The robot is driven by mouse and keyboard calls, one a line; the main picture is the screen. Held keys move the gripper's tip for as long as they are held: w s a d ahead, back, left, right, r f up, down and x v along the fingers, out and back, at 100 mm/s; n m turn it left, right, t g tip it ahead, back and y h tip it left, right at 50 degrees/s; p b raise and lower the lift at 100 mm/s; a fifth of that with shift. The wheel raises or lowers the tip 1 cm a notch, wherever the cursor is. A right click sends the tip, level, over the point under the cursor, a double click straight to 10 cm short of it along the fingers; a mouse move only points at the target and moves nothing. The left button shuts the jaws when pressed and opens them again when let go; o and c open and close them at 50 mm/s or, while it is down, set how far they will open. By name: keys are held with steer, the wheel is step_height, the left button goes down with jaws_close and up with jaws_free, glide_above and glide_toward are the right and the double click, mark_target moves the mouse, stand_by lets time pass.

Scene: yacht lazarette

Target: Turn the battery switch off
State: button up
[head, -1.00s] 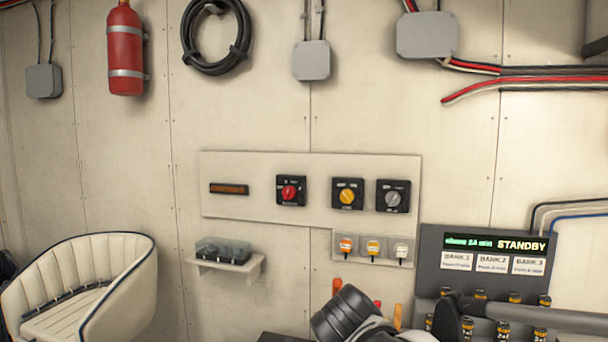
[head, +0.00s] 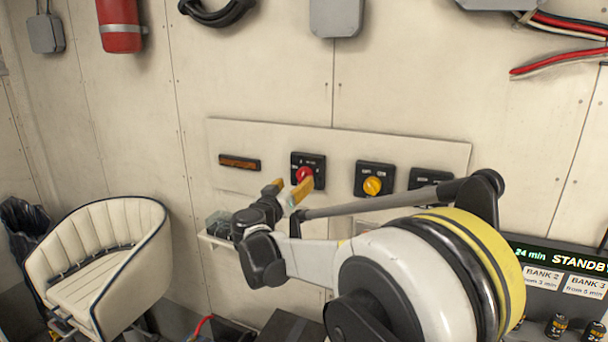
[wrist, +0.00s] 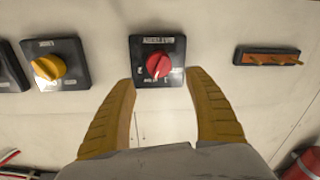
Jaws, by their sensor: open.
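A red rotary knob (head: 304,175) sits on a black square switch plate on the wall panel. In the wrist view the red knob (wrist: 158,65) is just beyond my fingertips, with a small white mark at its lower edge. Its lettering is too small to read surely. My gripper (head: 289,188) is open, with its two tan fingers pointing at this switch. In the wrist view my gripper (wrist: 161,80) has one finger either side of the plate's lower part. The fingers look apart from the knob; contact cannot be told.
A yellow-knobbed switch (head: 373,185) is to the right of the red one, with another black switch (head: 430,178) partly hidden by my arm. An orange-brown bar (head: 239,162) is to the left. A small shelf (head: 215,240) sits below; a white chair (head: 100,255) stands left.

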mark_target(302, 176)
steer(key=x, duration=0.6)
steer(key=shift+w+d+f, duration=0.1)
steer(key=shift+w, duration=0.15)
steer(key=c, duration=1.2)
